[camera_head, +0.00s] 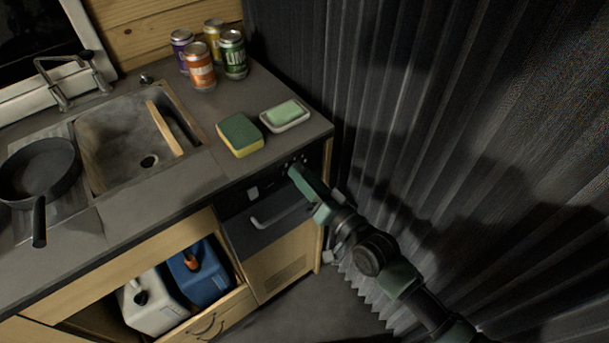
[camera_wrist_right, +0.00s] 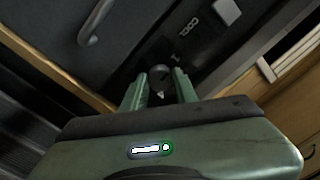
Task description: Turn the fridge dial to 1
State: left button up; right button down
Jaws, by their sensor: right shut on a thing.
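The fridge (camera_head: 265,228) is a dark unit with a grey handle, set under the counter at its right end. Its dial (camera_wrist_right: 160,74) is a small round dark knob on the black control panel, seen in the right wrist view between the fingers. My right gripper (camera_wrist_right: 160,88) is shut on the dial, one green finger on each side. In the head view my right gripper (camera_head: 297,172) reaches the panel just under the counter edge and hides the dial. The dial's numbers cannot be read. My left gripper is not in view.
On the counter (camera_head: 190,185) are a sponge (camera_head: 240,135), a soap dish (camera_head: 286,117), several cans (camera_head: 200,68), a sink (camera_head: 120,140) and a black pan (camera_head: 38,172). A pleated dark curtain (camera_head: 440,120) hangs close to the right of my arm. Canisters (camera_head: 200,275) stand in the open cabinet below.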

jog(key=shift+f, duration=0.1)
jog(key=c, duration=1.1)
grip_release()
jog(key=v, duration=0.7)
jog(key=shift+s+d, duration=0.25)
jog(key=shift+s, duration=0.05)
